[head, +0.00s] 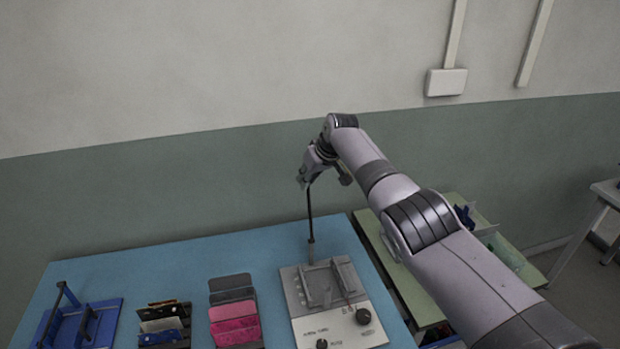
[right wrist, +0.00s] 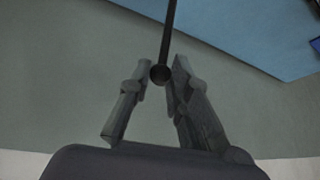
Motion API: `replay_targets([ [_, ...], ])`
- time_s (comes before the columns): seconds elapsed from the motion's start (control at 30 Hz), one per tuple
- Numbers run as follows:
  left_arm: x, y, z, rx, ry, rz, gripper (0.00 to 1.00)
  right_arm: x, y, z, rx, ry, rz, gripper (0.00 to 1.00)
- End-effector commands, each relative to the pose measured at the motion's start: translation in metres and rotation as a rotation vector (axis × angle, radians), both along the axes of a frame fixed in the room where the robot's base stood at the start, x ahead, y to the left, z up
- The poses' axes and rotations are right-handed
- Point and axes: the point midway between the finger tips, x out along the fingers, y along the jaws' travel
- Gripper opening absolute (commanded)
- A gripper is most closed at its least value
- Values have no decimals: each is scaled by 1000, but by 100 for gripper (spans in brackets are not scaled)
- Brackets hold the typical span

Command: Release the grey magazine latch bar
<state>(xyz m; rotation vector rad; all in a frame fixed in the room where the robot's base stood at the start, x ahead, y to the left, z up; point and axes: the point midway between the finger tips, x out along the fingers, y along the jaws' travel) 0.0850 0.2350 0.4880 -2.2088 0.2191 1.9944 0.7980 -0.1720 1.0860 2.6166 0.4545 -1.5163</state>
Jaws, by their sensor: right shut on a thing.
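The grey magazine (head: 296,297) stands on the blue table, with a light panel and dark knobs at its front. Its latch bar (head: 311,218), a thin dark rod on a grey base, stands nearly upright at the magazine's back. My right gripper (head: 309,180) is at the top end of the bar. In the right wrist view, the bar ends in a dark ball knob (right wrist: 160,74) between the fingertips of my right gripper (right wrist: 161,82), which is shut on it. The exact finger contact is hard to make out. My left gripper is not in view.
The blue table (head: 180,265) also holds a blue fixture (head: 100,325) with a dark bar, a holder with dark cards (head: 163,322) and a pink and grey holder (head: 235,322). A green table (head: 395,278) adjoins at right. The wall is behind.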

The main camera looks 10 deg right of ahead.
Motion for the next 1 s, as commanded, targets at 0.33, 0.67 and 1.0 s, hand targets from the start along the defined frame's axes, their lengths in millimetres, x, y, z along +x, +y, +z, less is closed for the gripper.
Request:
replay_targets([
  [0.33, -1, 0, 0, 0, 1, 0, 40, 7, 0, 13, 2, -38, -3, 0],
  [0.67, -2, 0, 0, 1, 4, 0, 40, 5, 0, 8, 1, -27, -2, 39],
  [1.0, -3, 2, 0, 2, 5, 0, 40, 4, 0, 6, 1, -22, -2, 39],
])
